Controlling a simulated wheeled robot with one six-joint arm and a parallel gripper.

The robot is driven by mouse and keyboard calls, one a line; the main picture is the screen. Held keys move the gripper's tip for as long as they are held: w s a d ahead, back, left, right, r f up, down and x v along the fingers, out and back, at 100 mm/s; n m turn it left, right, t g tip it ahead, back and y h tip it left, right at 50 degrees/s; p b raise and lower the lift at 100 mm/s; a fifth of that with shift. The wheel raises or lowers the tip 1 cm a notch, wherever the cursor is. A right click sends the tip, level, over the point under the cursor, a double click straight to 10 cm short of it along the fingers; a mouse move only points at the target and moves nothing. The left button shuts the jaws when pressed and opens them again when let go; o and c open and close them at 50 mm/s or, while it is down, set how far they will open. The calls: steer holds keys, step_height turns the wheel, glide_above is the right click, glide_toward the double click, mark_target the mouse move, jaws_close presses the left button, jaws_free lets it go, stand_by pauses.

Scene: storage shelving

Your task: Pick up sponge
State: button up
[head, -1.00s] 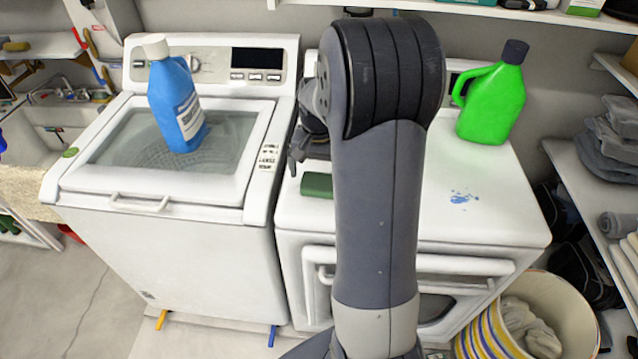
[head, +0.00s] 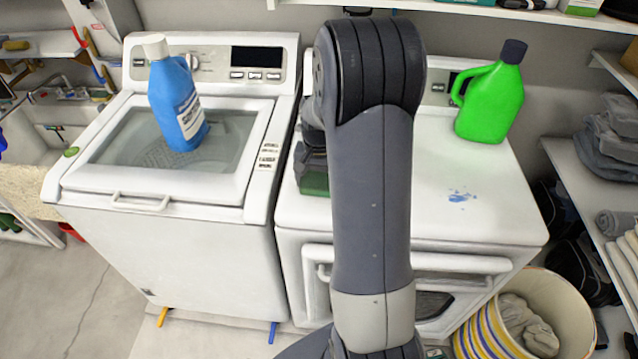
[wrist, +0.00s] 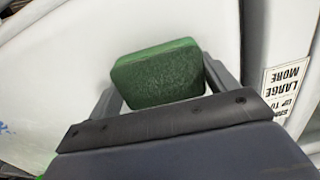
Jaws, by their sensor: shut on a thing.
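The green sponge (head: 314,183) is at the left part of the white dryer's top, partly hidden behind my arm and gripper. In the wrist view the sponge (wrist: 160,74) sits between the two fingers of my gripper (wrist: 163,84), which is shut on it. In the head view my gripper (head: 312,166) is over the sponge, largely hidden by my arm. I cannot tell whether the sponge touches the dryer top or is slightly raised.
A green jug (head: 490,100) stands at the dryer's back right. A blue bottle (head: 176,100) stands on the washer lid (head: 100,180) at left. A blue stain (head: 461,197) marks the dryer top (head: 450,225). A striped basket (head: 480,335) is on the floor at right.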

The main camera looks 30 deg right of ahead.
mark_target(319, 180)
steer(key=shift+c, duration=0.2)
step_height(319, 180, up, 10)
steer(key=shift+r+b, duration=0.1)
steer(key=shift+b, duration=0.6)
steer(key=o, duration=0.4)
steer(key=c, duration=0.3)
steer(key=shift+c, duration=0.3)
